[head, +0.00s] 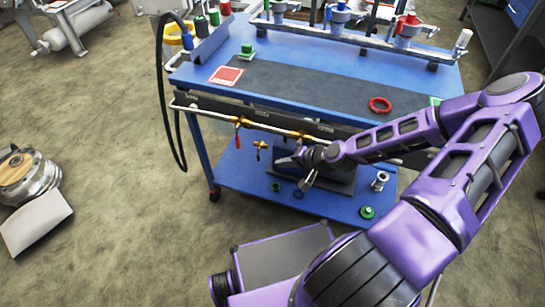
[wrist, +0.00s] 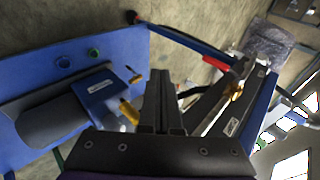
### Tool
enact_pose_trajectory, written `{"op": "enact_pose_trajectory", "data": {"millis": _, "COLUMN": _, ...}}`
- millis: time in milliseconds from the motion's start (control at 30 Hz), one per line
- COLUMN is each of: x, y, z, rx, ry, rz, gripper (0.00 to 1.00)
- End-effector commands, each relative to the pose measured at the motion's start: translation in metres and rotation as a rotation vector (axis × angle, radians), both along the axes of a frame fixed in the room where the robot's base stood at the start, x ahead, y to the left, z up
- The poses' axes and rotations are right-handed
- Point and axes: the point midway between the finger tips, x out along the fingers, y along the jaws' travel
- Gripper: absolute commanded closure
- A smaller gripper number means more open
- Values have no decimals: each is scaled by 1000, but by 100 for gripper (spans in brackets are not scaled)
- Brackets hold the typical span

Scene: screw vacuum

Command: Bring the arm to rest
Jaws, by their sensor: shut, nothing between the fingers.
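My gripper (head: 304,170) is at the front of the blue cart, below the level of its top and over the lower shelf. My purple arm (head: 395,140) reaches to it from the right of the head view, bent at the elbow, and crosses the cart's front right corner. In the wrist view the two dark fingers (wrist: 160,85) lie close together, shut with nothing held. The wrist view is tilted. I cannot tell from these frames whether the gripper touches the cart.
The blue cart top (head: 215,55) carries a red ring (head: 380,105) and a rail of valves (head: 340,38). Brass pipework (head: 220,112) with a red handle runs along its front. The lower shelf (head: 240,170) holds small fittings, including a green one (head: 367,212).

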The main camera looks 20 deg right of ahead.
Motion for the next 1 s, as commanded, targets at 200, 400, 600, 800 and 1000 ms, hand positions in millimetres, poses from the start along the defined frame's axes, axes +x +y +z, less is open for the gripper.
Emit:
{"op": "enact_pose_trajectory", "data": {"millis": 200, "x": -5, "y": -4, "z": 0, "rx": 0, "ry": 0, "rz": 1, "gripper": 100}}
{"op": "enact_pose_trajectory", "data": {"millis": 400, "x": -5, "y": -4, "z": 0, "rx": 0, "ry": 0, "rz": 1, "gripper": 100}}
{"op": "enact_pose_trajectory", "data": {"millis": 600, "x": -5, "y": -4, "z": 0, "rx": -1, "ry": 0, "rz": 1, "gripper": 100}}
{"op": "enact_pose_trajectory", "data": {"millis": 800, "x": -9, "y": -2, "z": -4, "rx": -45, "ry": 9, "rz": 48, "gripper": 100}}
{"op": "enact_pose_trajectory", "data": {"millis": 1000, "x": -22, "y": -2, "z": -15, "rx": -300, "ry": 34, "rz": 321, "gripper": 100}}
